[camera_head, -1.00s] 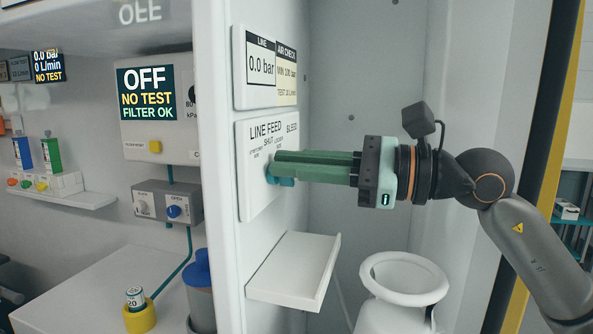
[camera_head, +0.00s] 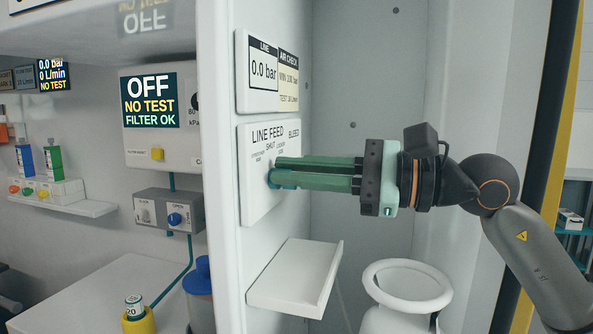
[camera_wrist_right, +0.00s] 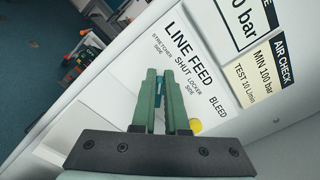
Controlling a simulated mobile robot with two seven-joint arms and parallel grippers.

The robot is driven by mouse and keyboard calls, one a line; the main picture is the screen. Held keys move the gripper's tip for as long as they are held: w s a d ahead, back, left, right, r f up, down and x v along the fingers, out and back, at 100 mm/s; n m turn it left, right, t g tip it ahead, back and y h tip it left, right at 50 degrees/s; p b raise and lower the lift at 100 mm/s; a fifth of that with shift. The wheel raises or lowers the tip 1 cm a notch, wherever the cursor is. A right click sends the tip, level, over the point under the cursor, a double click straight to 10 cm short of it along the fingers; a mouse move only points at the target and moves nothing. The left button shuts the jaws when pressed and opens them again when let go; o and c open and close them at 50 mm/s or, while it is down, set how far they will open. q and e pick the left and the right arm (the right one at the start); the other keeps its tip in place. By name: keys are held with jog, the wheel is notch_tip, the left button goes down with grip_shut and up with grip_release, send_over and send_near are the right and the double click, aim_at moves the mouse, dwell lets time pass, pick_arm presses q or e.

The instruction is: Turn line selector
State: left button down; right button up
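The line selector is a small blue-teal knob (camera_head: 272,181) on the white LINE FEED panel (camera_head: 262,207), mostly covered by my right gripper (camera_head: 275,172). The right gripper's long green fingers point left at the panel, one above the other, with their tips at the knob. In the right wrist view a bit of the blue knob (camera_wrist_right: 160,84) shows between the fingers (camera_wrist_right: 163,75), which look closed on its sides. The panel's printed words STRETCHER SIDE, SHUT and LOCKER SIDE show beyond the tips. The selector's pointing direction is hidden. My left gripper is not in view.
A gauge panel (camera_head: 262,98) reading 0.0 bar sits above. A small white shelf (camera_head: 295,278) juts out below the gripper, and a white container (camera_head: 405,285) stands below my right arm. A yellow knob (camera_wrist_right: 195,126) lies near the fingers in the wrist view.

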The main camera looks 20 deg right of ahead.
jog(key=o, duration=0.5)
jog(key=shift+w+d+f, duration=0.1)
jog(key=shift+w+f, duration=0.15)
jog(key=shift+f, duration=0.1)
jog(key=shift+c, duration=0.2)
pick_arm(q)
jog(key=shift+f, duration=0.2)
pick_arm(e)
jog(key=shift+r, duration=0.1)
jog(key=shift+s, duration=0.1)
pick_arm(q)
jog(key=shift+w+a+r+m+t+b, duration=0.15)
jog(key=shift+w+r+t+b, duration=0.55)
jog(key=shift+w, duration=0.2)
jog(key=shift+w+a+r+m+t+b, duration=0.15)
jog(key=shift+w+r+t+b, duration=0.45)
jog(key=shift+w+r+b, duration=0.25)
pick_arm(e)
jog(key=v, duration=1.2)
jog(key=shift+s+d, duration=0.15)
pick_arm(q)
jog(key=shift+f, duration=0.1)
